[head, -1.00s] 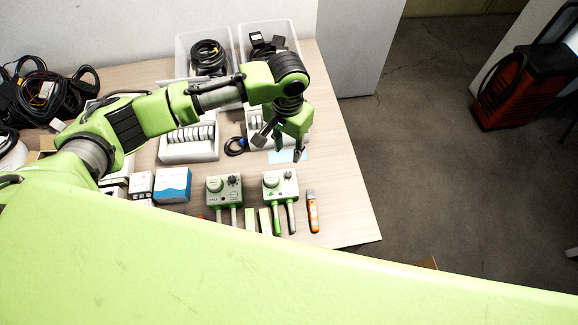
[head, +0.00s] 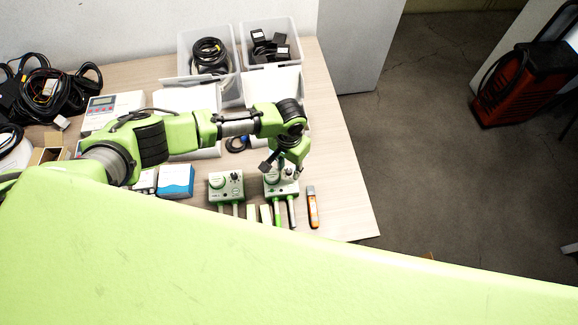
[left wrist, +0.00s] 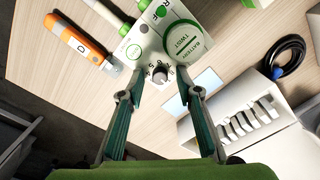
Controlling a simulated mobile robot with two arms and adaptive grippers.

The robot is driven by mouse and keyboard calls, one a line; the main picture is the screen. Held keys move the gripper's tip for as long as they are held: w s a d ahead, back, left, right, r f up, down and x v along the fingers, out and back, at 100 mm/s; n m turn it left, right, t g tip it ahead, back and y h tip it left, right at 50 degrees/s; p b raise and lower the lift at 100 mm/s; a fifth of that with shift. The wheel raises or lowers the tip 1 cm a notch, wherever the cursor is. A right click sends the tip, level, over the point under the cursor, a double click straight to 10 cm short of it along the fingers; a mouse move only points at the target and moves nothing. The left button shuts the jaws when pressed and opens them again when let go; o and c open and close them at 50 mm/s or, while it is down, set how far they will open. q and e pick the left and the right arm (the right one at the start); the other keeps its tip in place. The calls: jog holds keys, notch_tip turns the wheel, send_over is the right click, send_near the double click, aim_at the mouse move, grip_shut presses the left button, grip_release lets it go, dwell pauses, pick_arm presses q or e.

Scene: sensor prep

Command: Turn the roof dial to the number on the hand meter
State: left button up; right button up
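The roof unit (head: 272,190) is a white and green box on the table, partly hidden by my arm in the head view. In the left wrist view the roof unit (left wrist: 150,40) shows a large round "BATTERY TWIST" cap (left wrist: 182,40) and a small dark dial (left wrist: 160,74) with numbers around it. The dial's setting is too small to read surely. The orange hand meter (left wrist: 80,38) lies beside it, also in the head view (head: 312,207); its number is not clearly legible. My left gripper (left wrist: 160,94) is open, its fingertips apart on either side of the dial, apparently not touching it.
A similar grey-green unit (head: 226,187) stands left of the roof unit. A blue and white box (head: 176,181) is further left. White trays and clear bins (head: 225,90) stand behind. The table's right edge is close to the hand meter.

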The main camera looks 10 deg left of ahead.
pick_arm(q)
grip_shut()
